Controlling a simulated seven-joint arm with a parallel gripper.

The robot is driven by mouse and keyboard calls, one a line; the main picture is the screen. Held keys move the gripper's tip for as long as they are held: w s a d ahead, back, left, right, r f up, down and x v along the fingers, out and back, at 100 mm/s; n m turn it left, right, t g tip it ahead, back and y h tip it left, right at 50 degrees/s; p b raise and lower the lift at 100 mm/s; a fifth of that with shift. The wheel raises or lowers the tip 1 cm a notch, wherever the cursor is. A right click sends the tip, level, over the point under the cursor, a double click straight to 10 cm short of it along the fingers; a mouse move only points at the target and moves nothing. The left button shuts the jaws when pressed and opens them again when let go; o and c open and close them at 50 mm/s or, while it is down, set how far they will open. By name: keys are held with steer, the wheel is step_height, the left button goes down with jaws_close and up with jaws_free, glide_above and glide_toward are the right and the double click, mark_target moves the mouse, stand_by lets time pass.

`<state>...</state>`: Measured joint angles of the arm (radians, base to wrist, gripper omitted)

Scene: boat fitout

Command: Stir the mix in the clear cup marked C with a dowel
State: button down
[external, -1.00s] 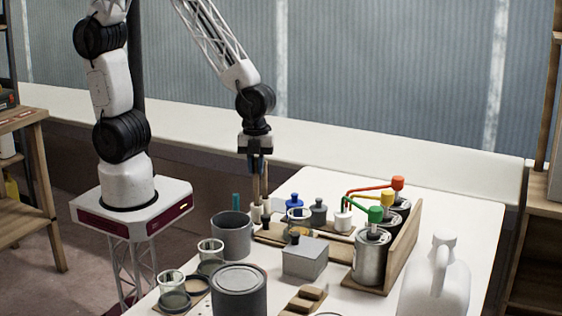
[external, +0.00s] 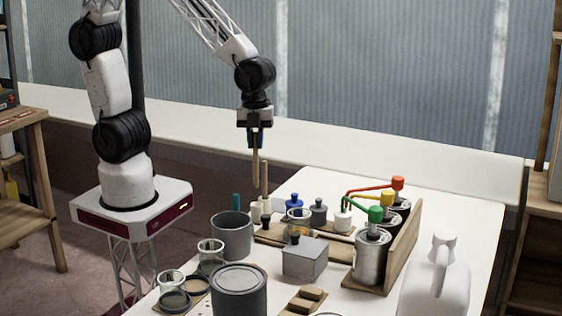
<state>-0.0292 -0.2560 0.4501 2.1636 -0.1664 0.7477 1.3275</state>
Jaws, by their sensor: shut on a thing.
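My gripper (external: 255,143) is shut on a wooden dowel (external: 255,172), which hangs upright below it. The dowel's lower end is above a small pale holder (external: 256,211) at the table's far left side. A second wooden dowel (external: 265,182) stands upright at that holder, just right of the held one. Clear cups stand in several places: one (external: 298,214) on the wooden board behind the grey box, one (external: 210,250) right of the robot base, and one (external: 171,280) at the front left. I cannot read a C mark on any cup, and their contents are unclear.
A grey pot (external: 231,238) and a grey lidded can (external: 239,290) stand near the cups. A grey box (external: 305,260), small bottles (external: 318,212) and metal cans with coloured pumps (external: 371,258) stand to the right. A white jug (external: 436,285) is at the front right.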

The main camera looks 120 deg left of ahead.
steer(key=shift+w, duration=0.15)
steer(key=w+d+r, duration=0.1)
steer(key=w+d, duration=0.1)
steer(key=w, duration=0.5)
steer(key=w+d+r, duration=0.2)
steer(key=w+d, duration=0.1)
steer(key=w, duration=0.5)
steer(key=shift+w+r, duration=0.15)
steer(key=shift+w, duration=0.1)
steer(key=shift+d+f, duration=0.1)
steer(key=shift+f, duration=0.15)
step_height(320, 180, down, 11)
stand_by(1.5)
steer(key=shift+f, duration=0.1)
steer(key=shift+d, duration=0.15)
stand_by(0.4)
